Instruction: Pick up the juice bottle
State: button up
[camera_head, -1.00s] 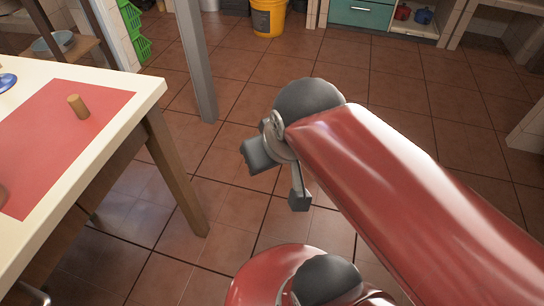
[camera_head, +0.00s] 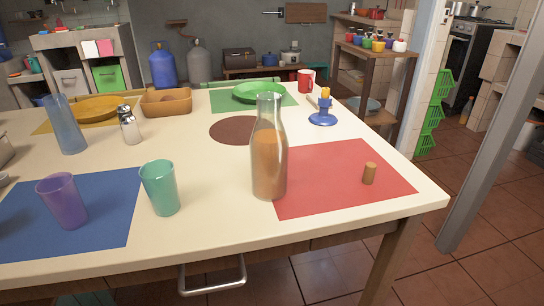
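The juice bottle (camera_head: 268,160) stands upright on the white table (camera_head: 210,220). It is clear glass with a narrow neck and orange-brown juice in its lower part. Its base is at the left edge of a red placemat (camera_head: 325,195). A small brown cork (camera_head: 369,173) stands on the same mat, right of the bottle. My gripper and arm are not in the current view.
A teal glass (camera_head: 160,188) and a purple glass (camera_head: 63,200) stand left of the bottle. A blue candle holder (camera_head: 323,112), a red and white mug (camera_head: 306,80) and a green plate (camera_head: 258,91) are behind it. The table's front right corner is bare.

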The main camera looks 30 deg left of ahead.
aim_at(270, 143)
jog(key=u, duration=1.7)
